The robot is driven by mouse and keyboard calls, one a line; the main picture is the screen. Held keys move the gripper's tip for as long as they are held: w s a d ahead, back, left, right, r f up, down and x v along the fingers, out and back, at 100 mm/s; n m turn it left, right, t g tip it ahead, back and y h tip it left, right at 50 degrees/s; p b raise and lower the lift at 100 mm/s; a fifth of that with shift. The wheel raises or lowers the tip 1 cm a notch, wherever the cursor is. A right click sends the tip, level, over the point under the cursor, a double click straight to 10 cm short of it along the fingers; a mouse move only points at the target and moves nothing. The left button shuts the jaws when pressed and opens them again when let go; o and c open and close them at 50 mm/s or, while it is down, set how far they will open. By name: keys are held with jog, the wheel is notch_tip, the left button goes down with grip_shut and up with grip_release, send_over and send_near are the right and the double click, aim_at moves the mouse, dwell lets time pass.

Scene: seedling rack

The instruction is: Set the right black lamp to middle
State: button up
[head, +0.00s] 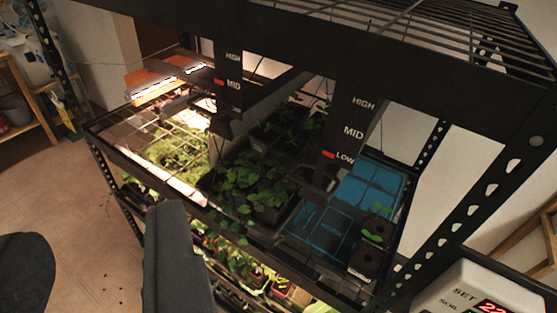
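The right height scale (350,132) is a black plate on the rack with HIGH, MID and LOW in white. Its red pointer (328,155) is beside LOW. The right black lamp (322,182) shows as a dark block below that scale, over the blue mat; its edges blend into the shadows. The left scale (233,75) has its red pointer (219,82) beside MID, with a dark lamp part (228,128) below it. My gripper (178,258) shows as a dark grey slab at the bottom, left of and apart from the right lamp. Its finger gap is unclear.
An orange lit lamp (160,82) hangs at the rack's left. Seedlings (255,185) and a blue mat (365,185) fill the shelf. A perforated upright (480,195) and a display box (480,290) stand at right. Open floor (75,215) lies left.

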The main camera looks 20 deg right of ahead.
jog(key=shift+d, duration=0.3)
jog(key=w+d+f+n+g+h+p, duration=0.1)
jog(key=w+d+f+n+h+p, duration=0.25)
jog(key=w+f, duration=0.6)
jog(key=d+f+n+h+p, duration=0.35)
jog(key=d+f+n, duration=0.45)
jog(key=d+f, duration=0.35)
jog(key=f+p+x, duration=0.1)
jog(key=x, duration=1.3)
jog(key=shift+s+g+h+p, duration=0.15)
jog(key=shift+g+h+p, duration=0.2)
jog(key=shift+g+h, duration=0.05)
jog(key=shift+f+m, duration=0.15)
jog(key=shift+m, duration=0.1)
